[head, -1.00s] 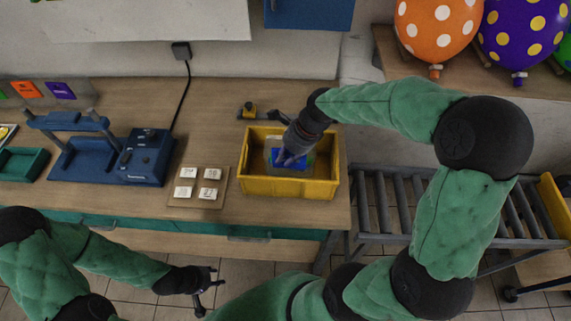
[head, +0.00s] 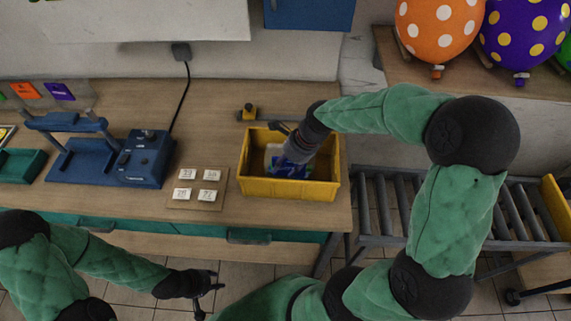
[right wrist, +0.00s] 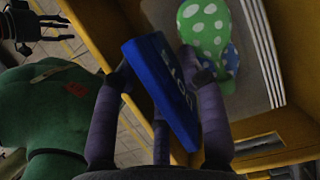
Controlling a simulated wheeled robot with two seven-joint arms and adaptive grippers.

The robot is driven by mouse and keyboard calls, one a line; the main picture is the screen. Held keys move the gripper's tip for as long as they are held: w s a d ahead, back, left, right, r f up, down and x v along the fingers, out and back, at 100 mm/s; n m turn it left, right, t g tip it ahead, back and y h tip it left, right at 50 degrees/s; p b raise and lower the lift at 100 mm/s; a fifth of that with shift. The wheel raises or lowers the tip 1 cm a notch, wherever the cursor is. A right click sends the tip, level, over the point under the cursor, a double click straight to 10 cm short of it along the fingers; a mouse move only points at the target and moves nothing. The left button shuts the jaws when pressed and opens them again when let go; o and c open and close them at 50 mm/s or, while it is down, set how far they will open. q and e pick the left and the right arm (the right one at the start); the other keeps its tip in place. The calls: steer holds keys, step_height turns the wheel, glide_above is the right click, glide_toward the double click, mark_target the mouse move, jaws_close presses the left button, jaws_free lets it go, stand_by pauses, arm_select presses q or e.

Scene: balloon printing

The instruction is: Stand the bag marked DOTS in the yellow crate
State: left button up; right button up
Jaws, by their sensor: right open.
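The yellow crate (head: 290,188) stands on the workbench, right of the middle. The DOTS bag is inside it, a pale pack (head: 273,156) partly hidden by my right gripper (head: 291,155). In the right wrist view its blue header (right wrist: 160,85) with white lettering lies between the spread fingers of my right gripper (right wrist: 165,100). The pack's face with green and blue dotted balloons (right wrist: 205,35) shows beyond. The jaws are open; I cannot tell whether a finger touches the header, nor how upright the bag is. My left gripper (head: 210,288) is open and empty, in front of the bench.
A board with several white labelled cards (head: 197,188) lies left of the crate. A blue press-like machine (head: 143,158) stands farther left. A roller conveyor (head: 400,200) runs right of the bench. Dotted balloons (head: 438,28) are at the upper right.

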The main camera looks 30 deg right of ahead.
steer(key=shift+r, duration=0.1)
steer(key=p+v, duration=0.3)
steer(key=v, duration=0.9)
steer(key=shift+w+r, duration=0.1)
